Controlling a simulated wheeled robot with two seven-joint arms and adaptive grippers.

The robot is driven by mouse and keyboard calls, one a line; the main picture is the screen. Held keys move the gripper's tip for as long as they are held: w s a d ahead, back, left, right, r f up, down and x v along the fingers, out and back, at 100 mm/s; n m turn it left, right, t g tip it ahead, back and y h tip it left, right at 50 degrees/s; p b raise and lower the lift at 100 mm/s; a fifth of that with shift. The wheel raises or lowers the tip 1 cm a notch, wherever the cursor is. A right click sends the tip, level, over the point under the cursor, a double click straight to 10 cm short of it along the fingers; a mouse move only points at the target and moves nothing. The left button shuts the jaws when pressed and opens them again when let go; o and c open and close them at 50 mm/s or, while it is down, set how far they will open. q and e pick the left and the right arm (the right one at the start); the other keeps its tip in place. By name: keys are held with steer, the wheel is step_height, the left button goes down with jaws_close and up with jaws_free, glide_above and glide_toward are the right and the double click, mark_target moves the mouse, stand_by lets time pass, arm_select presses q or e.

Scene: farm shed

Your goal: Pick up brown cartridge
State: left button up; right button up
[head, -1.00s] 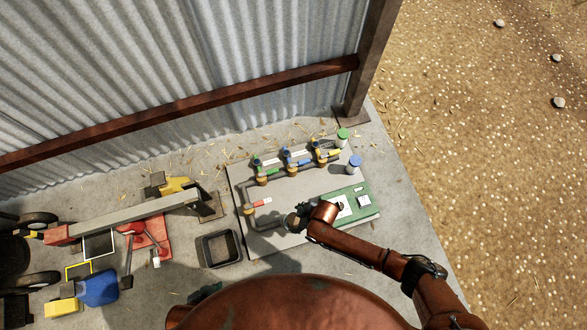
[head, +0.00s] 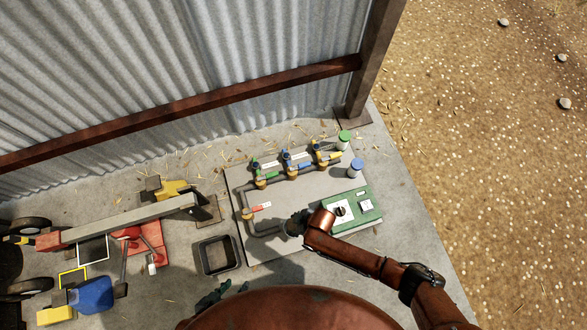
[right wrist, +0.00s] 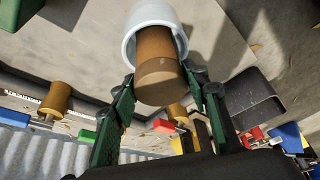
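The brown cartridge (right wrist: 158,68) is a short cylinder in the right wrist view, sticking out of the mouth of a white round cup (right wrist: 129,47). The two dark green fingers of my right gripper (right wrist: 162,80) stand close on either side of it. Whether they press on it or leave a narrow gap I cannot tell. In the head view my right gripper (head: 296,223) is over the front part of the grey board (head: 290,193), and it hides the cartridge and cup. My left gripper (head: 211,298) shows only partly as a dark shape at the lower edge.
A green box (head: 366,211) with white plates is right of my right gripper. Pipes with coloured valves (head: 291,170) run behind and left. Green-capped (head: 344,138) and blue-capped (head: 356,168) jars stand at the right. A black tray (head: 218,255) lies left of the board.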

jaws_close()
stand_by(0.3)
steer(key=shift+r, duration=0.1)
